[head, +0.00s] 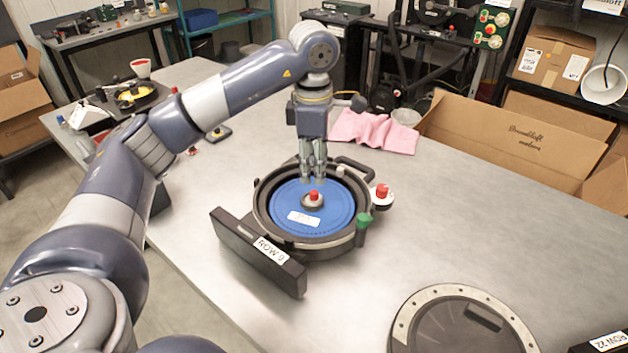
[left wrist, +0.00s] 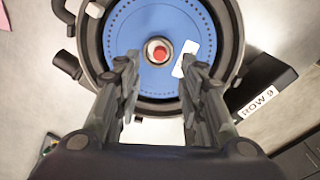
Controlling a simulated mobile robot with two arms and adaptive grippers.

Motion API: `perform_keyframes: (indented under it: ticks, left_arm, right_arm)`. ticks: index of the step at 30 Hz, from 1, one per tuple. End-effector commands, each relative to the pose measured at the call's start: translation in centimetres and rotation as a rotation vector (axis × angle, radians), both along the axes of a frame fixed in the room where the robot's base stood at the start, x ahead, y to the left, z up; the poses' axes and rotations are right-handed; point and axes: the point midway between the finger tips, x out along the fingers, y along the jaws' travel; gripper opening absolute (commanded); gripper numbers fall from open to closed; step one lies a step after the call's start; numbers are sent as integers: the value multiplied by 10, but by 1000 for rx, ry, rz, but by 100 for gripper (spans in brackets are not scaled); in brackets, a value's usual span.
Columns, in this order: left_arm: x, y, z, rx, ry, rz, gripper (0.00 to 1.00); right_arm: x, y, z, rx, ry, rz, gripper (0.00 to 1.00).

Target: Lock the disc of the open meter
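The open meter has a round black housing (head: 263,222) with a blue disc (head: 337,200) lying in it. A red knob (head: 314,195) on a grey hub sits at the disc's centre, and a white label (head: 304,218) is on the disc. A black box marked ROW 9 (head: 258,252) is at its front left. My left gripper (head: 314,182) points down just above the red knob. In the left wrist view its fingers (left wrist: 160,62) are apart, with the red knob (left wrist: 158,53) showing between and just beyond the tips. My right gripper is not in view.
A green knob (head: 363,224) and a red knob on a white base (head: 382,192) stand at the meter's right rim. A second, dark round unit (head: 455,325) lies at the front right. A pink cloth (head: 375,131) and cardboard box (head: 510,140) are behind. The table's right middle is clear.

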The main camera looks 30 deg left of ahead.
Motion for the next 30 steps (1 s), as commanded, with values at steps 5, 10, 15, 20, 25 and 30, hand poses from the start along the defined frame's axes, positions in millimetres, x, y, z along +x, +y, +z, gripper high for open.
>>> perform_keyframes:
  ticks: [5,10,15,20,25,30]
  left_arm:
    - [-1,0,34,1,-4,0,37]
    - [-2,-1,46,1,-2,1,37]
    - [-2,-1,49,-1,1,1,37]
    - [-2,-1,49,-1,1,1,37]
    - [-2,-1,49,0,0,1,37]
    - [-2,-1,51,0,0,1,37]
  right_arm:
    - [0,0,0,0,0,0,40]
    - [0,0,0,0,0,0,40]
    - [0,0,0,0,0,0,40]
    - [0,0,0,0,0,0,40]
    - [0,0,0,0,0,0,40]
    - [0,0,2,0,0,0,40]
